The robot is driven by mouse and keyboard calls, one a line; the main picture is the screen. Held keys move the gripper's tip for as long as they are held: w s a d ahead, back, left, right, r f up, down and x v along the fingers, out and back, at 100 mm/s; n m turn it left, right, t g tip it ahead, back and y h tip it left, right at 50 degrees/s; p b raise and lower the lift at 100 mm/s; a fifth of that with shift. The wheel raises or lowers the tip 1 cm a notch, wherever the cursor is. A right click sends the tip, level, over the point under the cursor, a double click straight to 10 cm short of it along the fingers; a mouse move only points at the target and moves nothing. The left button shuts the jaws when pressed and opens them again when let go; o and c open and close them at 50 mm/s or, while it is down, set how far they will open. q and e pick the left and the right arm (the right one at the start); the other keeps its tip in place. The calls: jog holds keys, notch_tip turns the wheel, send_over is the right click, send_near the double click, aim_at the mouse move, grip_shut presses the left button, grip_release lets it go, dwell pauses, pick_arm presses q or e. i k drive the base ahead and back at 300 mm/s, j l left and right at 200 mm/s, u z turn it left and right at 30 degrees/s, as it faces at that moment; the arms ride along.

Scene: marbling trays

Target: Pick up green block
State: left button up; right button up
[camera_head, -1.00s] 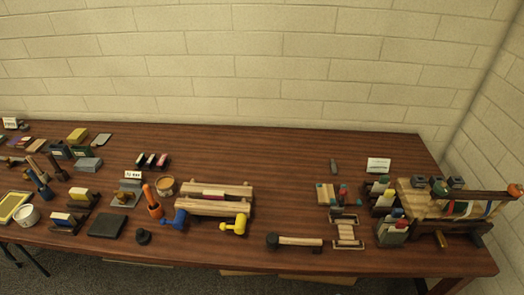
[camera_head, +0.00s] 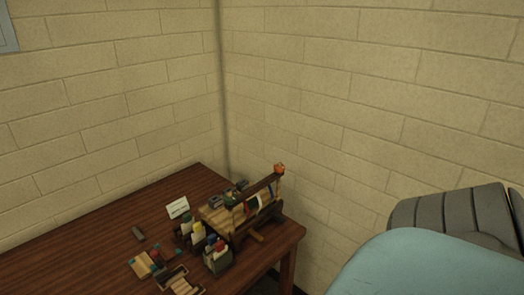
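I cannot clearly make out a green block in the head view. A small dark green item (camera_head: 230,194) lies among the pieces on top of the wooden stand (camera_head: 214,217) at the table's right end, too small to identify. Neither of my grippers is in view.
The wooden table (camera_head: 90,241) shows only its right end, against the wall corner.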

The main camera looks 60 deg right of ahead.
aim_at(253, 201)
jog(key=z, duration=1.6)
